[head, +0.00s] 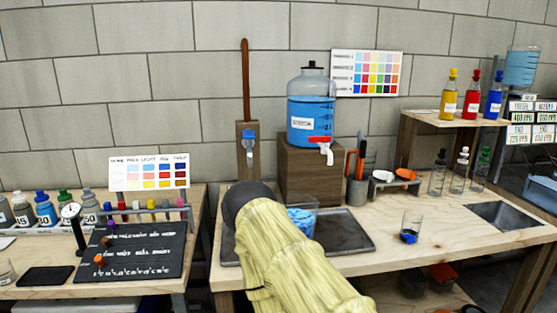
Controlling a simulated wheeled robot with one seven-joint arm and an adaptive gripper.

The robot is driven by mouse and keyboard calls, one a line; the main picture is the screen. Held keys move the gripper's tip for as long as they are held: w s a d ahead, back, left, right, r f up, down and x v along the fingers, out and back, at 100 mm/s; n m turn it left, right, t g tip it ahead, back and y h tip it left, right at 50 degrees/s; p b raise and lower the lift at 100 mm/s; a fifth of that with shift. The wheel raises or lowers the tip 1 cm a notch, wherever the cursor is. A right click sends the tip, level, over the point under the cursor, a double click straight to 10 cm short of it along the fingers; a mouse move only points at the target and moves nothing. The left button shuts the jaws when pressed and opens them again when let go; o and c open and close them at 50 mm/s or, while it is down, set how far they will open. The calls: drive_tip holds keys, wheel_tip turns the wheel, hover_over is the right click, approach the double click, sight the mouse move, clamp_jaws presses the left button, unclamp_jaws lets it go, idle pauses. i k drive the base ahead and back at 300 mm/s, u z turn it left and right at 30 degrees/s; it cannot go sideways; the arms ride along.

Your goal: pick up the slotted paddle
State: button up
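No slots show on any tool, so I cannot tell for sure which thing is the slotted paddle. A long brown handle (245,80) stands upright against the wall, behind a wooden post (241,170); its lower end is hidden. A metal cup (357,191) at the middle of the bench holds upright tools with orange and black handles (356,160). My arm, in a pale yellow sleeve with a dark end, reaches up from the bottom centre over the bench's left part. My gripper's fingers are hidden, so it cannot be seen whether they hold anything.
A dark tray (349,236) and a clear tub with blue contents (301,221) lie beside my arm. A jug of blue liquid (311,105) stands on a wooden box (309,177). A glass (411,226) and several bottles stand right. A second table (190,235) is at left.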

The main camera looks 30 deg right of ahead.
sight(360, 135)
drive_tip(key=u, duration=1.35)
drive_tip(key=k, duration=0.85)
drive_tip(key=z, duration=1.6)
